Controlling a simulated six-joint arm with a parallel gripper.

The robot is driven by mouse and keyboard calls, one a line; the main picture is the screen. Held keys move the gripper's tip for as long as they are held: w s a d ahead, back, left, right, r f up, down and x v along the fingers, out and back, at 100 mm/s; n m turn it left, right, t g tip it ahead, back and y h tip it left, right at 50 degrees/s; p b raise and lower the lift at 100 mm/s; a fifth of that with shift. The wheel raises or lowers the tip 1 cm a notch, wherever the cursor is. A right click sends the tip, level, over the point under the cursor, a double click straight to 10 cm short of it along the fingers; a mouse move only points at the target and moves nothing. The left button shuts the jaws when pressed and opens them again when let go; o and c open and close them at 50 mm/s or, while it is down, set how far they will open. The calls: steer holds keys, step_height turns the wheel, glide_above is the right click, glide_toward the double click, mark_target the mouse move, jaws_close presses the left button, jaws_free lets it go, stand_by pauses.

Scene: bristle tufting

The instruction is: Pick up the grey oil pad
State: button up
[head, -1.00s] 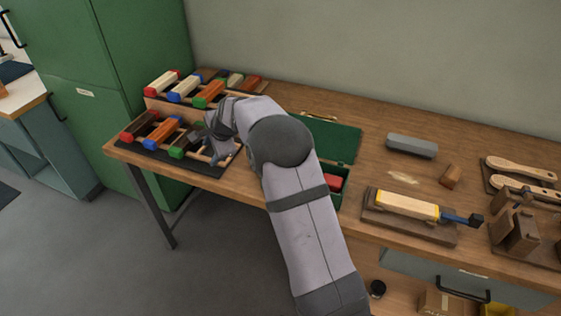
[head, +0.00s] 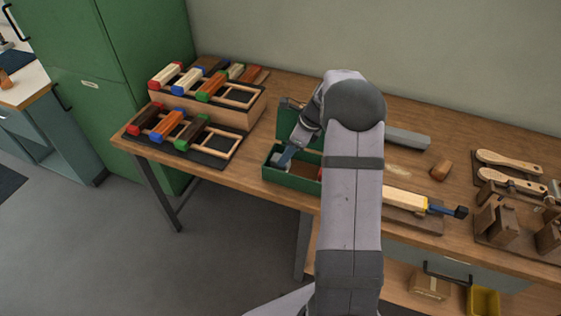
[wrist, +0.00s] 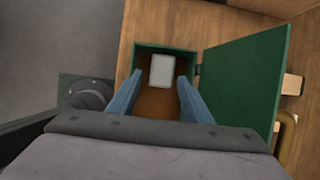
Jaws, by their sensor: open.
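The grey oil pad (wrist: 162,71) lies inside the open green box (wrist: 138,77), near one end of it, as a pale grey block in the wrist view. In the head view the pad (head: 277,159) shows as a small pale patch inside the green box (head: 290,181), beside my fingers. My gripper (head: 284,161) points down at the box with its fingers at the box opening. In the wrist view my gripper (wrist: 160,88) has its two blue fingers apart, one on each side of the pad's line. Nothing is held between them.
The green lid (wrist: 242,80) stands open beside the box. Racks of coloured blocks (head: 180,128) stand to the left. A grey bar (head: 407,138), a small brown block (head: 441,169) and a yellow-ended wooden block (head: 405,199) lie to the right.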

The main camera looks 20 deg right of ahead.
steer(key=shift+w+p+x, duration=0.15)
steer(key=shift+p+x, duration=0.25)
steer(key=shift+x, duration=0.65)
steer(key=shift+w+p+x, duration=0.15)
steer(key=shift+p+x, duration=0.25)
steer(key=shift+x, duration=0.7)
steer(key=shift+w+a+f, duration=0.2)
steer(key=shift+f, duration=0.3)
steer(key=c, duration=0.8)
